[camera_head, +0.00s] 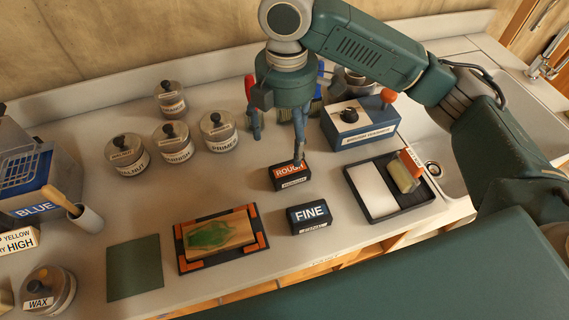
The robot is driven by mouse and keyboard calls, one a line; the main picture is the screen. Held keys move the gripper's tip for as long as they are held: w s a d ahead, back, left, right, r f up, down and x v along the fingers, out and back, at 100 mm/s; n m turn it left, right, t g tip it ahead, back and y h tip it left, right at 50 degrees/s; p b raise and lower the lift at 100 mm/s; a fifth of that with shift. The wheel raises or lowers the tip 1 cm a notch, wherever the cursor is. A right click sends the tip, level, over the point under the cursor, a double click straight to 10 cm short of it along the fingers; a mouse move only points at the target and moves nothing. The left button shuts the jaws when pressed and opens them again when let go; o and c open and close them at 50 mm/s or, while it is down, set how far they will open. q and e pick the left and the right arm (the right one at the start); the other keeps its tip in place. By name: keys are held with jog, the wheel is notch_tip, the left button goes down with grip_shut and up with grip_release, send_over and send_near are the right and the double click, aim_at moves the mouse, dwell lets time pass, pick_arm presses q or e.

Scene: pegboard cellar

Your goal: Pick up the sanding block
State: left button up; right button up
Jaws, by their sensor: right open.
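Two labelled blocks stand on the grey-white counter. One is a dark block with an orange top marked ROUGH (290,176); the other is a black block marked FINE (311,215), nearer the front. My right gripper (278,150) points down with its fingers spread wide. Its right fingertip overlaps the back of the ROUGH block in the picture; I cannot tell whether it touches. The left finger hangs behind and left of that block. Nothing is between the fingers. My left gripper is not in view.
A wooden board with a green patch (216,236) lies on a black and orange frame left of the FINE block. A black tray (403,208) is at right, beside the sink. Several lidded tins (218,137) stand back left. A blue box (361,131) stands behind.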

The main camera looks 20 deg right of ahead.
send_over(288, 165)
notch_tip(288, 165, down, 5)
jog(key=shift+a+r, duration=0.1)
notch_tip(288, 165, down, 5)
jog(key=shift+f+p, duration=0.1)
jog(key=shift+p, duration=0.7)
jog(key=shift+c, duration=0.5)
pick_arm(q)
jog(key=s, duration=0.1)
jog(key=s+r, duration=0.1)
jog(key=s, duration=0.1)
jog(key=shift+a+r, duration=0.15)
pick_arm(e)
jog(key=c, duration=1.2)
